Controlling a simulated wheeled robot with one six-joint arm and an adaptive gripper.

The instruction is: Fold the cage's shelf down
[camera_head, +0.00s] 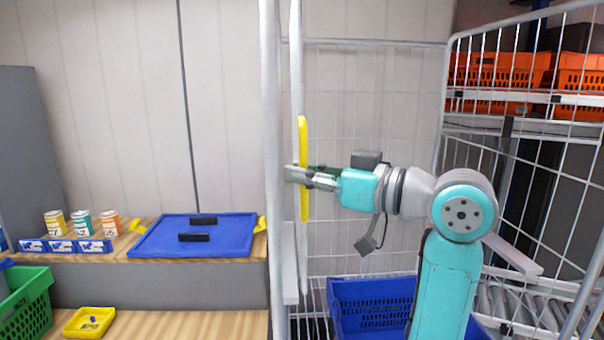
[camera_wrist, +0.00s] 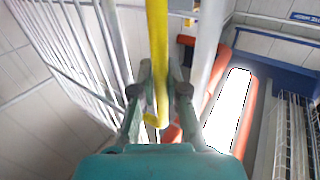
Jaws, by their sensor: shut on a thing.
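The cage (camera_head: 365,43) is a grey wire frame. Its shelf (camera_head: 297,75) stands upright, seen nearly edge-on beside the cage's left post. A yellow handle (camera_head: 304,140) runs vertically along the shelf's edge. My gripper (camera_head: 302,177) reaches in from the right and is shut on the handle around its middle. In the wrist view the yellow handle (camera_wrist: 157,45) passes between the two fingers of my gripper (camera_wrist: 160,92), and its hooked lower end shows below them. The fingertips partly hide the gripped stretch.
A blue crate (camera_head: 372,284) sits low inside the cage. Orange totes (camera_head: 497,72) stand on a rack at the right. A counter at the left carries a blue tray (camera_head: 160,236) and small cans (camera_head: 81,222). A yellow tray (camera_head: 76,331) and green crate (camera_head: 28,318) are lower.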

